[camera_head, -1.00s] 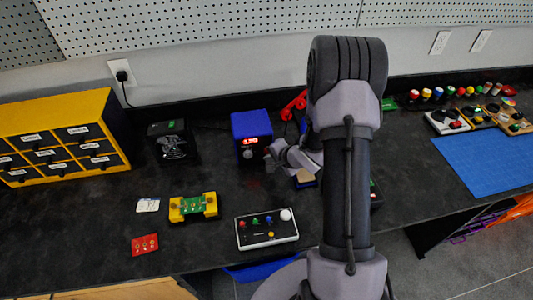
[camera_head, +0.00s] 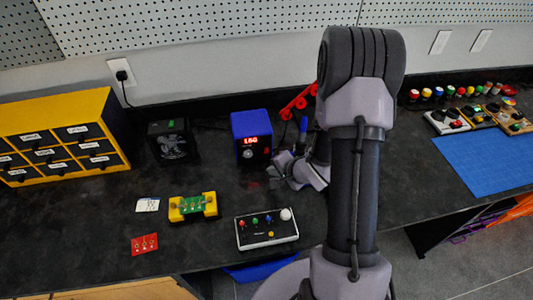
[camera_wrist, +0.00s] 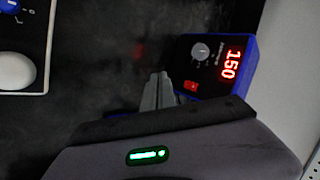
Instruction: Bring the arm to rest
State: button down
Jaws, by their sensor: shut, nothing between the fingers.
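My arm rises over the front edge of the dark bench and bends down behind. My gripper (camera_head: 272,171) is low over the bench, just in front of the blue box with the red lit digits (camera_head: 250,134). In the wrist view my gripper's fingers (camera_wrist: 158,90) are together with nothing between them. The blue box (camera_wrist: 222,62) stands close to the right of the fingertips there, with its knob and a red switch facing me. I cannot tell the exact gap between them.
A controller box with coloured knobs (camera_head: 267,231), a yellow holder with a green board (camera_head: 193,205) and a red card (camera_head: 144,244) lie in front. A yellow drawer cabinet (camera_head: 107,112) is at left. A blue mat (camera_head: 486,163) is at right. A red stand (camera_head: 298,102) is behind my arm.

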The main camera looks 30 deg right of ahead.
jog(key=shift+r, duration=0.1)
dwell(0.3)
jog(key=s+a+r+n+g+h+b, duration=0.1)
jog(key=s+r+n+h, duration=0.1)
jog(key=r, duration=0.7)
jog(key=s+a+r+n+h+b, duration=0.1)
jog(key=s+a+r+n+h, duration=0.1)
jog(key=r, duration=0.8)
jog(key=s+a+r+n+y, duration=0.2)
jog(key=s+a+r+n, duration=0.1)
jog(key=s+a, duration=0.4)
jog(key=s+a+r+n+g+y, duration=0.1)
jog(key=s+a+r+n+y, duration=0.1)
jog(key=s+a+r, duration=0.3)
jog(key=s+a+n, duration=0.1)
jog(key=s+a, duration=0.2)
jog(key=s, duration=0.2)
jog(key=shift+g+y, duration=0.3)
jog(key=shift+d, duration=0.1)
